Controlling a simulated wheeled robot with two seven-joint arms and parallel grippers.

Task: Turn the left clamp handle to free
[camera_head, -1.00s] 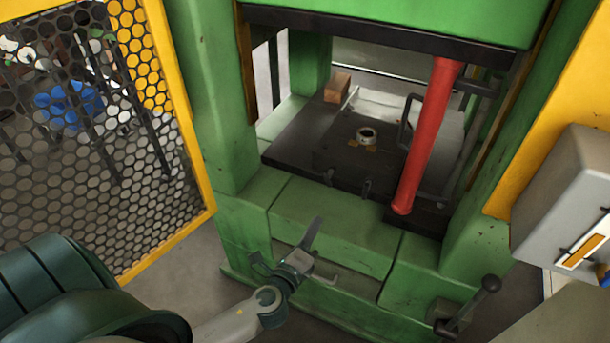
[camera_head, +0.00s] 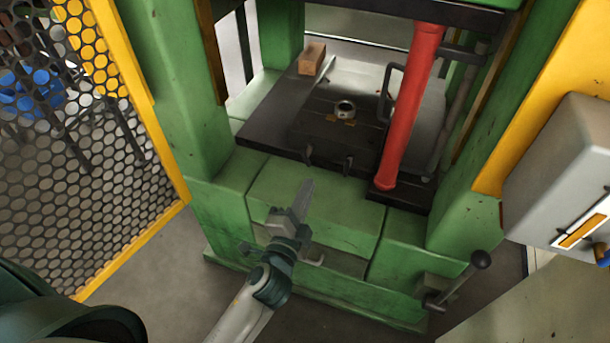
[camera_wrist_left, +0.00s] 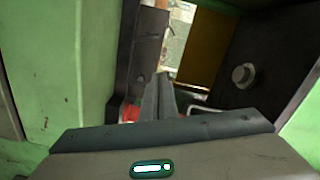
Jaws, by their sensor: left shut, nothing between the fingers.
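The left clamp handle (camera_head: 308,155) is a small dark upright piece at the front edge of the dark press bed (camera_head: 262,133). A similar handle (camera_head: 348,166) stands to its right. My left gripper (camera_head: 306,186) is shut and empty. In the head view its fingertips show just below the left clamp handle, in front of the green press front, with a visible gap. In the left wrist view the fingers (camera_wrist_left: 158,92) are together and point ahead at dark plates. I cannot make out the left clamp handle for certain there. My right gripper is not in view.
A red column (camera_head: 408,110) stands on the right of the bed. A brown block (camera_head: 312,58) and a small metal ring (camera_head: 345,108) are on the bed. A yellow mesh guard (camera_head: 135,95) is at left. A ball-ended lever (camera_head: 460,280) and a grey box (camera_head: 560,175) are at right.

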